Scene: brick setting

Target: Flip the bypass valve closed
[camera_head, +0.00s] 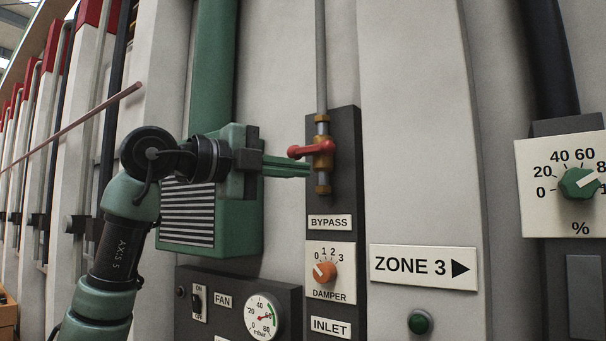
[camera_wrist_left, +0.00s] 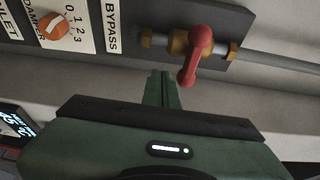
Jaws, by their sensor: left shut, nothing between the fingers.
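The bypass valve has a brass body (camera_head: 323,162) on a vertical grey pipe, above the BYPASS label (camera_head: 329,222). Its red lever (camera_head: 312,150) points left, roughly crosswise to the pipe. The lever (camera_wrist_left: 194,56) also shows in the left wrist view, with its free end toward my gripper. My left gripper (camera_head: 308,170) is shut and empty, its fingers pointing right at the valve, just below the lever's free end. In the left wrist view the fingertips (camera_wrist_left: 161,74) are beside the lever on the label side. I cannot tell whether they touch it. My right gripper is not in view.
Below the valve are an orange damper knob (camera_head: 324,271), a fan switch (camera_head: 197,300) and a pressure gauge (camera_head: 263,316). A green louvred box (camera_head: 210,240) stands behind my left wrist. A ZONE 3 sign (camera_head: 423,267) and a percent dial (camera_head: 578,183) are right.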

